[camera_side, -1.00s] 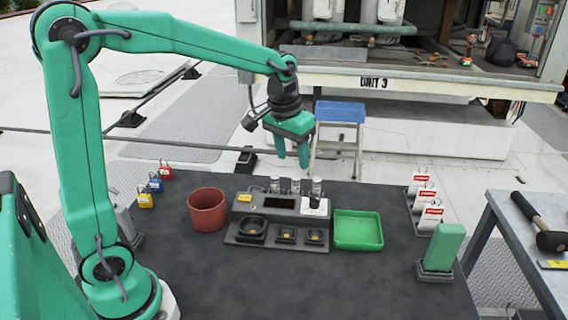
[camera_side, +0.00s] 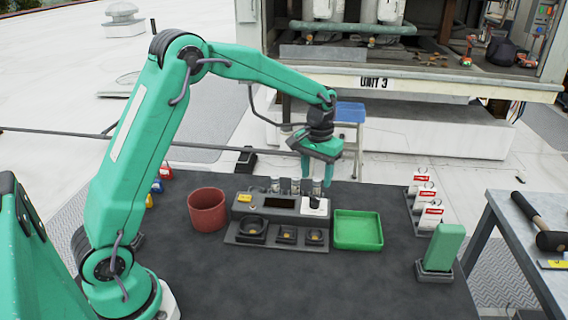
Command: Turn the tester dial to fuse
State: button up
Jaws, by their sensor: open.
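The tester (camera_side: 279,204) is a grey box with a dark display, standing at the middle back of the dark work table. The dial's markings are too small to read. My gripper (camera_side: 341,172) is green, points down, and is open and empty. In the picture it is above and slightly right of the dial, apart from it.
Small fuses (camera_side: 317,187) stand behind the tester. A tray with round and square recesses (camera_side: 276,240) lies in front. A red pot (camera_side: 207,210) is left, a green bin (camera_side: 358,230) right. Red-and-white tags (camera_side: 432,217) and a green block (camera_side: 441,246) stand farther right. The front table is clear.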

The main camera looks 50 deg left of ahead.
aim_at(315, 197)
jog(key=shift+f, duration=3.85)
jog(key=c, duration=1)
